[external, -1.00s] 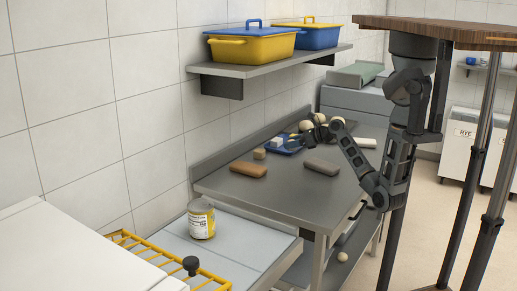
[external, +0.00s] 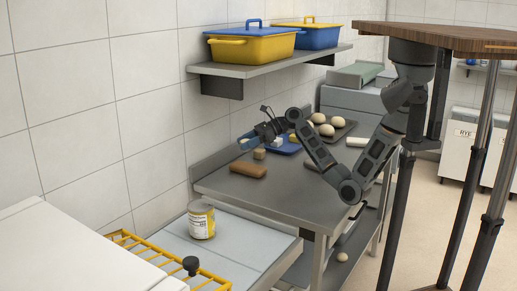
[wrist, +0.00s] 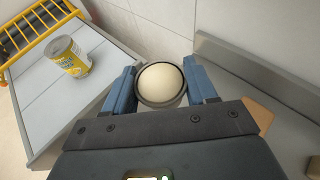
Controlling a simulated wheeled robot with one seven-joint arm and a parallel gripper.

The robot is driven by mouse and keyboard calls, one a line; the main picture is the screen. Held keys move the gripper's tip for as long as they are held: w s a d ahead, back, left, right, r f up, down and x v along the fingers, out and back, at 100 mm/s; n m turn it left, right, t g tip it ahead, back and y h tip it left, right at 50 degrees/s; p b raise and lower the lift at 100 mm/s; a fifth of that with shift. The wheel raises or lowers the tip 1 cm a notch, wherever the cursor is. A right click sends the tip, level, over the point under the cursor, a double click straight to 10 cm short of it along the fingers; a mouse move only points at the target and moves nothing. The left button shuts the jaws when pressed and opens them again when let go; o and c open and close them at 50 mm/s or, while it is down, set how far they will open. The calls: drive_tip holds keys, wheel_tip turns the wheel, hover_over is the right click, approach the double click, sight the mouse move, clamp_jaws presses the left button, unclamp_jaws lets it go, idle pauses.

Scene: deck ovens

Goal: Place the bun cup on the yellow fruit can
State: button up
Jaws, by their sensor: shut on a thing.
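The bun cup (wrist: 161,84), a dark round cup with a pale bun filling its mouth, is between the two blue fingers of my gripper (wrist: 162,88) in the wrist view. My gripper is shut on it. In the external view my gripper (external: 250,138) is raised over the far wall side of the steel table, and the cup cannot be made out there. The yellow fruit can (external: 201,221) stands upright on the lower pale worktop, nearer the camera than my gripper. It also shows at upper left in the wrist view (wrist: 68,57).
A brown loaf-like block (external: 248,171) and a small tan cube (external: 259,154) lie on the steel table (external: 275,198). A blue tray (external: 286,148) and a dark tray of buns stand behind. A yellow rack (external: 140,246) is left of the can. A shelf (external: 275,67) hangs above.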

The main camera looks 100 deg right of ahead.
drive_tip(key=w+a+r+n+g+y+b, duration=0.1)
drive_tip(key=w+a+r+n+y, duration=0.25)
drive_tip(key=w+a, duration=0.5)
drive_tip(key=w+a+r+n+g+y+b, duration=0.1)
drive_tip(key=w+a+r+n+g+y, duration=0.25)
drive_tip(key=a, duration=0.75)
drive_tip(key=t+p, duration=0.1)
drive_tip(key=t, duration=0.1)
hover_over(201, 204)
drive_tip(key=shift+y, duration=0.3)
wheel_tip(201, 204, down, 7)
drive_tip(key=shift+s+d+r, duration=0.1)
drive_tip(key=shift+s+d, duration=0.05)
drive_tip(key=shift+w+a+f, duration=0.2)
drive_tip(key=shift+a+f, duration=0.1)
drive_tip(key=shift+f, duration=2)
drive_tip(key=o, duration=1.1)
drive_tip(key=shift+f, duration=0.1)
drive_tip(key=shift+c, duration=0.2)
